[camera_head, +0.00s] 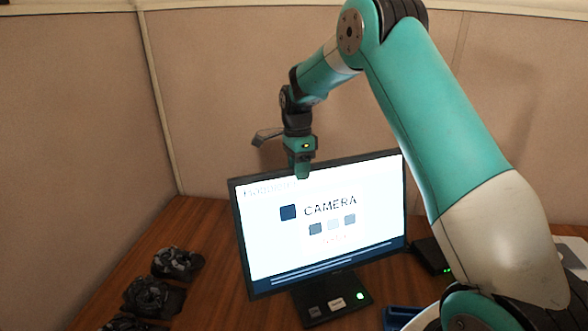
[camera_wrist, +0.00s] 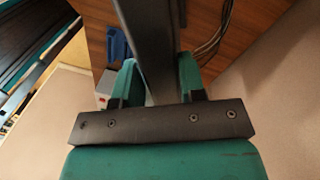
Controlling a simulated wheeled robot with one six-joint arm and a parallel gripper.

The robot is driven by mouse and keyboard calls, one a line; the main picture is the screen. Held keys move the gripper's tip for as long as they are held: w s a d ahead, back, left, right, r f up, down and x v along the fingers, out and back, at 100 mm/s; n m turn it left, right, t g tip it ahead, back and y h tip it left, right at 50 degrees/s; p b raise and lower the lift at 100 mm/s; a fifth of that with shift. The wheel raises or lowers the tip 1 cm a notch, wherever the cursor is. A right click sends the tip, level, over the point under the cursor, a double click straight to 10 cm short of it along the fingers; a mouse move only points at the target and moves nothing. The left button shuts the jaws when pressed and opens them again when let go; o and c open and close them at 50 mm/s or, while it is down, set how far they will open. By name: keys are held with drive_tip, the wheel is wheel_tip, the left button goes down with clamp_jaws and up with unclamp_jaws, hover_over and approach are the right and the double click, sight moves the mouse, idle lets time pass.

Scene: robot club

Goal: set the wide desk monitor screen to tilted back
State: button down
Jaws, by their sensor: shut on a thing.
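The wide desk monitor (camera_head: 322,262) stands on the wooden desk, its lit screen facing me and showing the word CAMERA. Its dark base (camera_head: 322,307) is at the bottom, below the screen. My gripper (camera_head: 302,172) is at the monitor's top edge, left of the middle, coming down from above. In the wrist view the dark monitor edge (camera_wrist: 152,45) runs between the two green fingers of my gripper (camera_wrist: 158,82), which are shut on it. I cannot tell the screen's exact tilt. The back of the monitor is hidden in the head view.
Several dark coiled things (camera_head: 177,263) lie on the desk at the left. A black box with green lights (camera_head: 432,257) sits right of the monitor, and a blue item (camera_head: 402,318) is at the front. Beige partition walls (camera_head: 230,90) stand behind. Cables (camera_wrist: 212,42) show in the wrist view.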

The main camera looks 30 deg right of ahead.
drive_tip(key=shift+w+f, duration=0.2)
drive_tip(key=shift+w, duration=0.05)
drive_tip(key=c, duration=0.8)
unclamp_jaws()
drive_tip(key=shift+w+f, duration=0.15)
drive_tip(key=shift+w, duration=0.1)
drive_tip(key=shift+s, duration=0.1)
wheel_tip(320, 180, up, 18)
drive_tip(key=w, duration=0.2)
drive_tip(key=shift+d+f, duration=0.2)
drive_tip(key=shift+d, duration=0.05)
drive_tip(key=shift+b, duration=0.3)
